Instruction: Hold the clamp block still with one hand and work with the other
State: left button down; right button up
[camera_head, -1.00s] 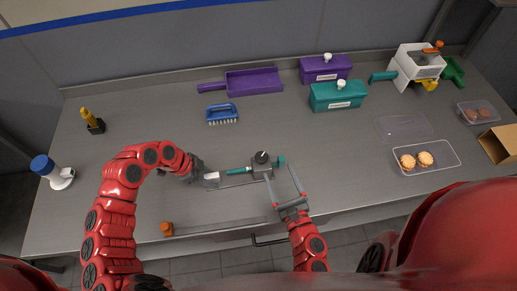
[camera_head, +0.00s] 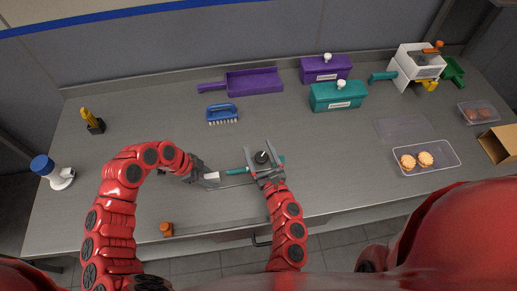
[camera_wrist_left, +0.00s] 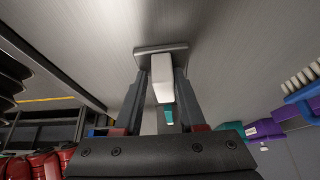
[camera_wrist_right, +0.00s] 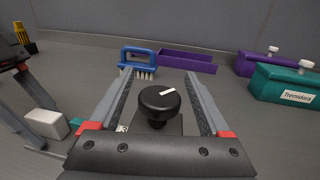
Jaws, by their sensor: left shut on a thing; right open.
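The clamp fixture lies near the front middle of the table. It has a black knob (camera_head: 261,157) with a white mark on a grey body, and a teal handle (camera_head: 237,171) to its left. The knob also shows in the right wrist view (camera_wrist_right: 159,101). My left gripper (camera_head: 207,177) is shut on a white block (camera_wrist_left: 162,77) at the fixture's left end; a metal plate (camera_wrist_left: 160,48) lies just beyond the fingertips. My right gripper (camera_head: 261,150) is open, one finger on each side of the knob. I cannot tell if the fingers touch it.
A blue brush (camera_head: 222,113) and a purple scoop tray (camera_head: 254,82) lie behind. Purple (camera_head: 325,68) and teal (camera_head: 338,96) lidded boxes stand at the back. A clear tray (camera_head: 447,159) with biscuits is on the right. An orange item (camera_head: 166,229) sits at the front edge.

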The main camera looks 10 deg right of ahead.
jog(key=shift+w+f, duration=0.15)
grip_shut()
dwell(0.4)
jog(key=shift+n+y, duration=0.5)
jog(key=shift+y, duration=0.3)
jog(key=shift+a+n+y, duration=0.1)
jog(key=shift+n+y, duration=0.2)
jog(key=shift+y, duration=0.1)
jog(key=n+g+y, duration=0.1)
jog(key=y, duration=0.1)
jog(key=n+g+y, duration=0.1)
jog(key=n+y, duration=0.1)
jog(key=shift+a+g+y, duration=0.3)
jog(key=shift+a+g, duration=0.1)
jog(key=y, duration=0.1)
jog(key=n+g, duration=0.1)
jog(key=n+g+y, duration=0.1)
jog(key=shift+s+a+y, duration=0.25)
jog(key=shift+s+y, duration=0.05)
jog(key=shift+s, duration=0.1)
jog(key=shift+s+a+n+g+y, duration=0.15)
jog(key=shift+a+n+g+y, duration=0.05)
jog(key=shift+n+g+y, duration=0.4)
jog(key=shift+s+a+n+g+y, duration=0.15)
jog(key=shift+n+g+y, duration=0.25)
jog(key=shift+n+g, duration=0.25)
jog(key=shift+s+a+g, duration=0.1)
jog(key=shift+s+g, duration=0.05)
jog(key=shift+g, duration=0.1)
